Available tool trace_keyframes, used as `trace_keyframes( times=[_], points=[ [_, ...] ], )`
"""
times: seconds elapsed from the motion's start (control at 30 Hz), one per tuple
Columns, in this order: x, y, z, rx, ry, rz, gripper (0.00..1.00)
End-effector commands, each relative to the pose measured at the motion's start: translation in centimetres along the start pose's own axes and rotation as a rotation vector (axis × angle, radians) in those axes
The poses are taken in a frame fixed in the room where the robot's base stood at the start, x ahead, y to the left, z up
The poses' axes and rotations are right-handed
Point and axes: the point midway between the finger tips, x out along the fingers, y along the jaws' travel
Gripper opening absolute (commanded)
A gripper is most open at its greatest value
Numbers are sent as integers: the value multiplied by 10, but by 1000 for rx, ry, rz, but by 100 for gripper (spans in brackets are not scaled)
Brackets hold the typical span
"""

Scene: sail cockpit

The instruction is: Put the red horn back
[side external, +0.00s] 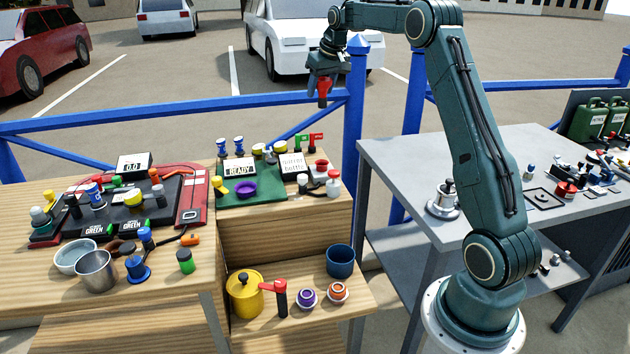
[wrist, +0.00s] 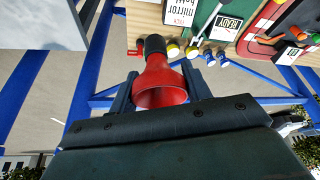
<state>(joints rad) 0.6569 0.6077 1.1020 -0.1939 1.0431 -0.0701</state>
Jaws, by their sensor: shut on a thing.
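The red horn (side external: 324,93) hangs in my gripper (side external: 322,78), high above and behind the wooden bench. In the wrist view the red horn (wrist: 161,82) shows a flared red bell toward me and a black bulb pointing away. The fingers of my gripper (wrist: 160,90) stand on either side of the red bell and are shut on it. The horn touches nothing else that I can see.
The lower shelf carries a yellow pot (side external: 245,298) and a blue cup (side external: 340,261). Blue railing (side external: 200,113) runs behind.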

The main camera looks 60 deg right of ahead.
Motion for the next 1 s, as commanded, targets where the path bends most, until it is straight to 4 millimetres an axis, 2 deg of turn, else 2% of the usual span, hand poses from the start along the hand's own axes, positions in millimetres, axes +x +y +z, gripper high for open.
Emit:
trace_keyframes(
  times=[0.63,0.83,1.0],
  points=[
    [4,-5,2,-7,1,-4,19],
    [20,-22,10,-30,-1,-21,19],
    [42,-47,24,-66,-2,-43,19]
  ],
)
